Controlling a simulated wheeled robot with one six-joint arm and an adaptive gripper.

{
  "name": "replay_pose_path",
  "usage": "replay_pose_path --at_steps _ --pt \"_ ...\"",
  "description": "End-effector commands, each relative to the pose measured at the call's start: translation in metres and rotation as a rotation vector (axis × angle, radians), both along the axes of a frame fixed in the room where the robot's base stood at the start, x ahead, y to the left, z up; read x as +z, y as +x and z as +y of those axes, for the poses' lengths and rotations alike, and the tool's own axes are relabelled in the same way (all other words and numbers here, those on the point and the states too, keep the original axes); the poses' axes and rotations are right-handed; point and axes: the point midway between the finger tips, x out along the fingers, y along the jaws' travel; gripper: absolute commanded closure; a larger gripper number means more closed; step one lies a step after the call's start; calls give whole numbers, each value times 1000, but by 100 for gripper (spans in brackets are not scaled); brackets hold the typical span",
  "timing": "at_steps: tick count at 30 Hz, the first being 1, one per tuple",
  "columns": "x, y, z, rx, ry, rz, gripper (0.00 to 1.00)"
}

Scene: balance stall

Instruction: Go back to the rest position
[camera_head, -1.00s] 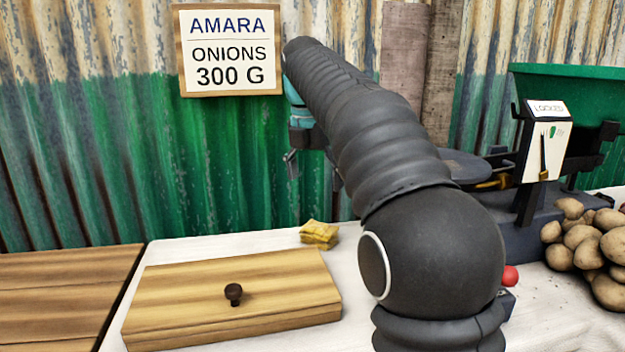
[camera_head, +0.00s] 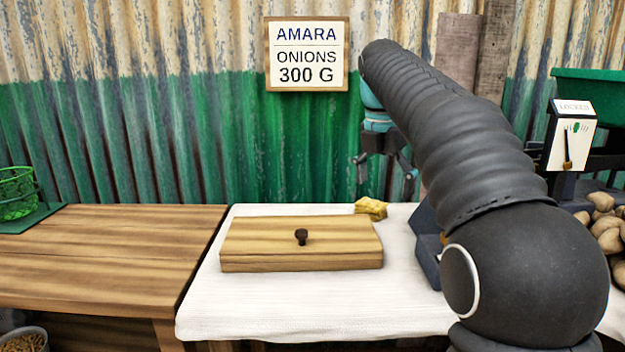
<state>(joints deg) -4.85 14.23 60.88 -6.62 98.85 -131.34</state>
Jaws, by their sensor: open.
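My gripper (camera_head: 386,172) hangs from the far end of my arm, in front of the green part of the corrugated wall. It is open and empty, with its fingers apart. It is above and a little behind the folded yellow cloth or packet (camera_head: 371,208) on the white-covered table (camera_head: 310,305), and touches nothing that I can see. My dark arm covers much of the right half of the view.
A wooden box with a dark knob (camera_head: 300,258) lies on the white cloth. A scale marked LOCKED (camera_head: 572,140) and potatoes (camera_head: 606,225) are at the right, partly hidden. A bare wooden table (camera_head: 100,255) and a green wire basket (camera_head: 17,195) are at the left.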

Motion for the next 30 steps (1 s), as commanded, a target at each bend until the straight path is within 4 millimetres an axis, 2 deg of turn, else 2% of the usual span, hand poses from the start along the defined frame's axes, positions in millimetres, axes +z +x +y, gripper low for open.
replay_pose_path --at_steps 11,17,23,30 --pt "-1 -31 -14 -259 46 -67 3" --pt "-7 -57 -15 -465 94 -120 3" --pt "-25 -104 -17 -805 190 -197 3" --pt "-69 -172 -20 -1310 362 -282 3"
